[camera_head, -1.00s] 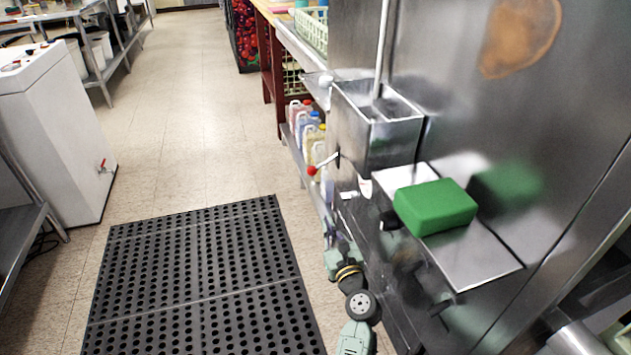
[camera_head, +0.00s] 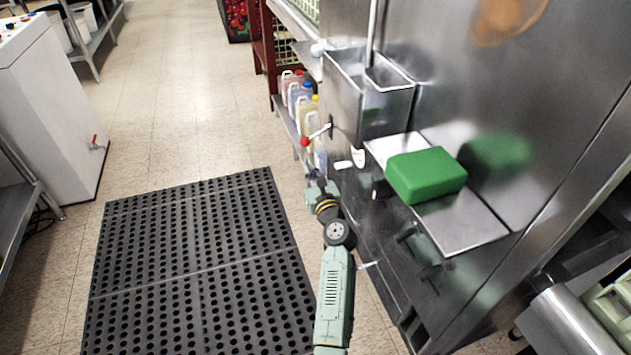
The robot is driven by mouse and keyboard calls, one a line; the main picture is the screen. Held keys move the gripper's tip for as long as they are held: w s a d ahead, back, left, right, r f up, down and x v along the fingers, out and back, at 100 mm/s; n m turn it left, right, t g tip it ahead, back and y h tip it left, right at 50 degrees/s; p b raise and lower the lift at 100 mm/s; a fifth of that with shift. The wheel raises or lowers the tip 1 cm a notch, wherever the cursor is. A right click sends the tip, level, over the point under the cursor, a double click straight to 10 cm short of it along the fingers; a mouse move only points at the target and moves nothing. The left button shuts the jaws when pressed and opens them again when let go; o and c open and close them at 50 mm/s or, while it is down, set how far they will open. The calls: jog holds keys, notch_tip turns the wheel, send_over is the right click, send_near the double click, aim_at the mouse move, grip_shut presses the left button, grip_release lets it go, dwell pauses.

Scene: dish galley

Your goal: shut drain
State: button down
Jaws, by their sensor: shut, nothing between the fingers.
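A short drain lever with a red ball knob (camera_head: 305,141) sticks out to the left from the front of the steel tank (camera_head: 345,98). It slopes slightly down towards the knob. My pale green arm reaches up from the bottom of the view, and my gripper (camera_head: 312,168) is at its far end, just below the knob. The gripper is small and dark here, shut and empty. I cannot tell whether it touches the lever.
A green block (camera_head: 425,175) lies on a steel ledge (camera_head: 468,228) right of the arm. Several jugs (camera_head: 305,108) stand on a low shelf behind the lever. A black perforated mat (camera_head: 195,265) covers the floor at left. A white cabinet (camera_head: 55,110) with a small red-handled tap stands far left.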

aim_at(305, 141)
jog(key=shift+w+a+r+p, duration=0.15)
jog(key=shift+r+p, duration=0.35)
jog(key=shift+r, duration=1.2)
jog(key=shift+a+r+m+p, duration=0.25)
jog(key=shift+r+m+p, duration=0.15)
jog(key=shift+p, duration=0.45)
